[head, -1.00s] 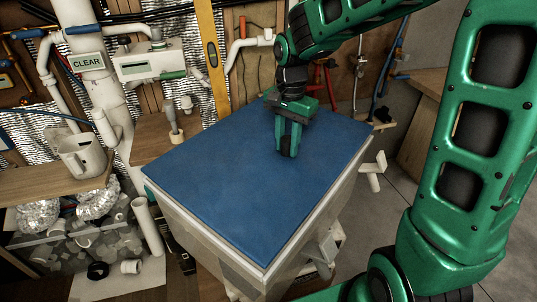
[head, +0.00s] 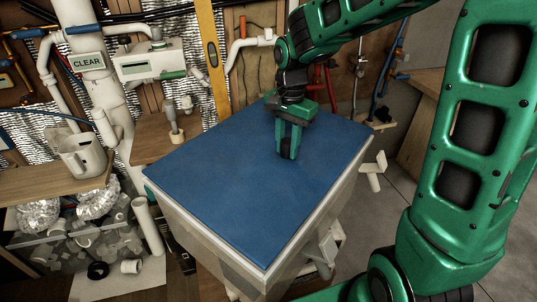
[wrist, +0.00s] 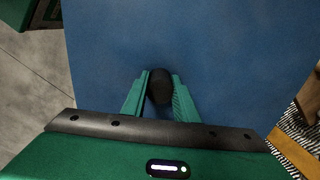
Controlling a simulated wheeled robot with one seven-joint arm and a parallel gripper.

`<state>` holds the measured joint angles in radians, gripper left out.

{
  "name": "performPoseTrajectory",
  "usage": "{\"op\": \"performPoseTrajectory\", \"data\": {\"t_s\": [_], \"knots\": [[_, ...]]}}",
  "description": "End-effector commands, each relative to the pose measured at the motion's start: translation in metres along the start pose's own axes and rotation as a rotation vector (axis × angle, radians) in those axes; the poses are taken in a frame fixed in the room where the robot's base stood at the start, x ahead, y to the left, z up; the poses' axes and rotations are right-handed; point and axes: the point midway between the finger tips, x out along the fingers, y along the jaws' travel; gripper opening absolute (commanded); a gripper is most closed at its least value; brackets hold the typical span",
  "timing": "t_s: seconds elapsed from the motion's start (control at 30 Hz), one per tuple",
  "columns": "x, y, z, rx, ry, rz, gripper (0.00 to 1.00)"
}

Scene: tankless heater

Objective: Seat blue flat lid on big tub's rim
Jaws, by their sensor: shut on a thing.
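The blue flat lid (head: 225,185) lies over the top of the big grey-white tub (head: 215,250) and covers its opening. A pale strip of the tub's rim shows along the lid's front edges. The lid looks about level, but I cannot tell whether it is fully down all round. My gripper (head: 288,155) points down above the far right part of the lid, shut on the lid's black knob (wrist: 160,86). In the wrist view, the two green fingers (wrist: 160,92) are on either side of the knob. The tub's inside is hidden.
A wooden shelf with a white jug (head: 82,155) stands at left. White pipes and a control box (head: 150,60) are on the wall behind. A white pipe fitting (head: 374,170) sticks out right of the tub. Open grey floor lies at right.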

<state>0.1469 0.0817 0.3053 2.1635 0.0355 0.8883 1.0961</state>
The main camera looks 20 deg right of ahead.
Motion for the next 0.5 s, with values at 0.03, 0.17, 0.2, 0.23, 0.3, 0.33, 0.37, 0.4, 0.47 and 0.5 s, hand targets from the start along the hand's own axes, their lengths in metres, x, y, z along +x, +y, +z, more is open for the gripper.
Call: {"op": "performPoseTrajectory", "data": {"t_s": [0.03,0.17,0.2,0.23,0.3,0.33,0.37,0.4,0.47,0.5], "knots": [[0.0001,-0.0003,-0.0001,0.0,0.0,-0.001,0.0],[0.0014,-0.0004,-0.0002,0.0,0.0,-0.001,0.0],[0.0018,-0.0004,-0.0002,0.0,0.001,-0.001,0.0],[0.0021,-0.0004,-0.0002,0.0,0.001,-0.001,0.0],[0.0028,-0.0004,-0.0002,0.0,0.001,-0.001,0.0],[0.0031,-0.0005,-0.0003,0.0,0.001,-0.001,0.0],[0.0035,-0.0005,-0.0003,0.0,0.001,-0.001,0.0],[0.0038,-0.0005,-0.0003,0.0,0.001,-0.001,0.0],[0.0044,-0.0005,-0.0003,0.0,0.001,-0.001,0.0],[0.0048,-0.0005,-0.0003,0.0,0.001,-0.001,0.0]]}}
